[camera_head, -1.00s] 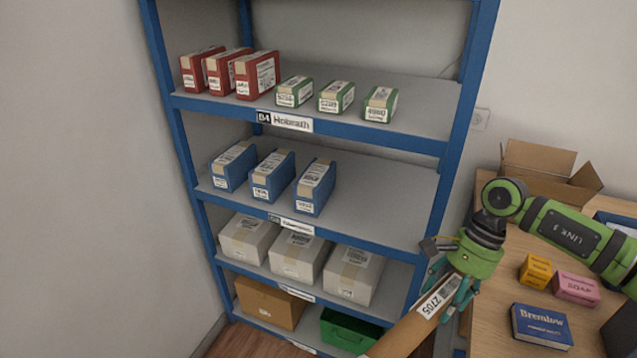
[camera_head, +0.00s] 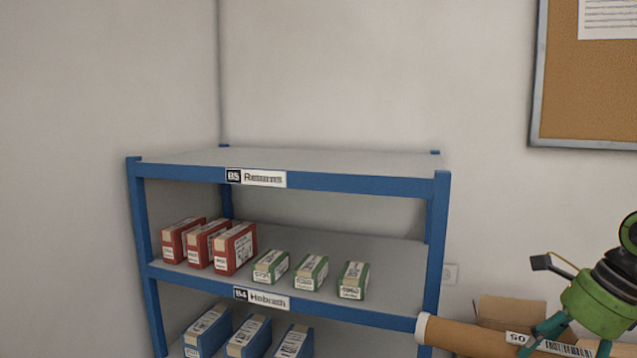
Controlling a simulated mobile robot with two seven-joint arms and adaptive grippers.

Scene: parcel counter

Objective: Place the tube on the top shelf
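The brown cardboard tube (camera_head: 462,334) with a white end cap and a barcode label lies roughly level at the lower right. My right gripper (camera_head: 560,350) is shut on it around the label; the fingertips are partly cut off by the bottom edge. The tube's capped end is at the right post of the shelf unit, below the height of the second board. The top shelf (camera_head: 310,159) is an empty grey board with a blue front rail and a label reading B5. My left gripper is not in view.
Red boxes (camera_head: 235,249) and green boxes (camera_head: 311,272) stand on the B4 shelf below, with blue boxes (camera_head: 249,337) under them. An open carton (camera_head: 505,312) is behind the tube. A cork board (camera_head: 590,75) hangs on the wall. The space above the top shelf is clear.

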